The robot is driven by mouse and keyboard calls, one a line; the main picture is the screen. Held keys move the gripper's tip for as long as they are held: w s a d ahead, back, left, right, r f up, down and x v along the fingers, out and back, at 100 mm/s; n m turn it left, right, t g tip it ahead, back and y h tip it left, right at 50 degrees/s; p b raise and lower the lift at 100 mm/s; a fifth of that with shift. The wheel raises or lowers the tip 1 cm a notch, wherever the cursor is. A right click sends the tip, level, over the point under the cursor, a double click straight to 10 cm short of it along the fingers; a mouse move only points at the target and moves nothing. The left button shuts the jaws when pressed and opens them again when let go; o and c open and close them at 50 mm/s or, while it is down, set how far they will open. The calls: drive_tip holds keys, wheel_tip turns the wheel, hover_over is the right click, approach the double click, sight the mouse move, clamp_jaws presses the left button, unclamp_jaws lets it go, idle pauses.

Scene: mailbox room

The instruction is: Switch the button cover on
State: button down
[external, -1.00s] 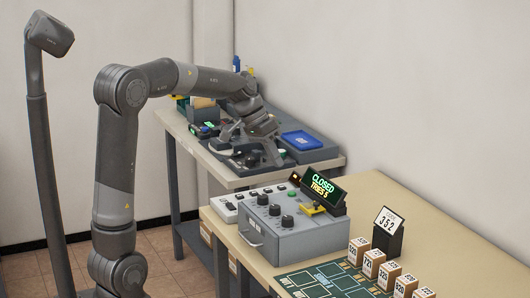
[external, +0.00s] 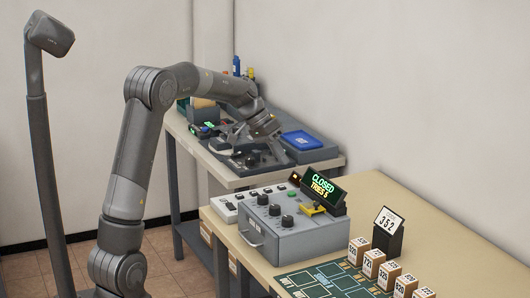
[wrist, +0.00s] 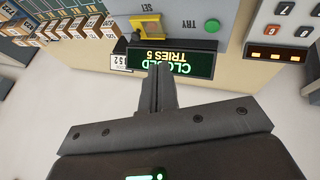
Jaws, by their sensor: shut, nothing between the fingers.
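A yellow button cover (external: 313,209) sits on the grey control box (external: 285,243), in front of its display. In the wrist view the yellow cover (wrist: 147,27) is at the top, beside the word SET, upside down. I cannot tell whether it is raised or lowered. A green button (wrist: 212,25) marked TRY is beside it. The display (external: 322,187) reads CLOSED, TRIES 5. My gripper (external: 280,152) is above and behind the box, apart from it. In the wrist view my gripper's fingers (wrist: 160,68) are together and empty, overlapping the display's edge.
Small numbered boxes (external: 375,262) and a sign reading 352 (external: 387,238) stand right of the control box. A green board (external: 325,280) lies in front. A white keypad panel (external: 240,203) is at the left. The back table holds a blue tray (external: 301,140) and other items.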

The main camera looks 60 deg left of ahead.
approach(307, 207)
drive_tip(key=w+f, duration=0.1)
drive_tip(key=w, duration=0.1)
drive_tip(key=w+f, duration=0.1)
drive_tip(key=shift+w+a+f, duration=0.2)
drive_tip(key=shift+a+f, duration=0.1)
drive_tip(key=shift+f, duration=0.05)
drive_tip(key=d, duration=0.2)
drive_tip(key=d+f, duration=0.1)
drive_tip(key=shift+w, duration=0.3)
drive_tip(key=shift+d+f, duration=0.1)
drive_tip(key=shift+d, duration=0.35)
drive_tip(key=shift+d, duration=2.75)
